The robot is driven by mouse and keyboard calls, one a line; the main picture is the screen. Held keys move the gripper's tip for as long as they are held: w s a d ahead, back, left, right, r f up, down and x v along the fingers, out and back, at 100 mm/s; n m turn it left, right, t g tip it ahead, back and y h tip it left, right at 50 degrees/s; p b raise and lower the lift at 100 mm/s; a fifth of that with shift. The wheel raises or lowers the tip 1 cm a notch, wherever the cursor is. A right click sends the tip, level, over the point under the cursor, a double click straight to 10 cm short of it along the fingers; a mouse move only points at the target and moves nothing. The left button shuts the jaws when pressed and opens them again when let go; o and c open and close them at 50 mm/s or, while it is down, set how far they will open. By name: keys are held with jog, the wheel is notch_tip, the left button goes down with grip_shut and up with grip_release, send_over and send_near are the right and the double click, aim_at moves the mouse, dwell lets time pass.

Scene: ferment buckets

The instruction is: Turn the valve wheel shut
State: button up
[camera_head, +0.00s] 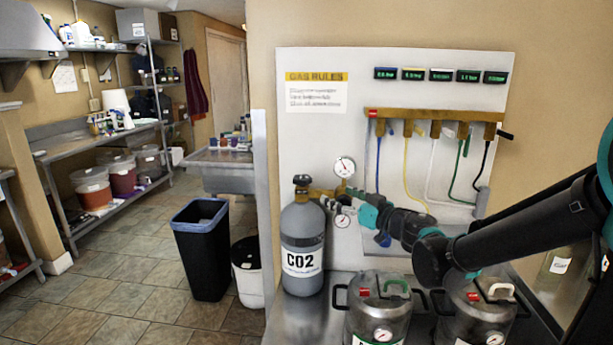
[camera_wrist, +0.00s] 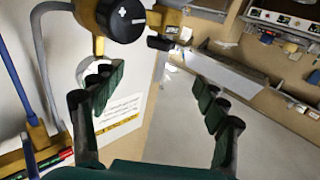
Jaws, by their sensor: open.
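A grey CO2 cylinder (camera_head: 302,240) stands on the metal bench, with a black valve wheel (camera_head: 302,180) on top. In the wrist view a round black wheel (camera_wrist: 122,18) with a white mark sits on brass at the upper left, cut by the top edge. The wheel lies beyond the left finger, not between the fingers; contact is not visible.
Two pressure gauges (camera_head: 344,167) are beside the cylinder. A brass manifold (camera_head: 435,115) with coloured hoses hangs on the white board behind. Steel kegs (camera_head: 379,305) stand on the bench in front, below my arm. A black bin (camera_head: 201,250) stands on the floor at left.

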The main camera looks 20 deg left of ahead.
aim_at(302, 177)
jog(key=x, duration=1.7)
jog(key=shift+a, duration=0.25)
jog(key=shift+c, duration=0.6)
jog(key=c, duration=1)
jog(key=shift+c, duration=0.2)
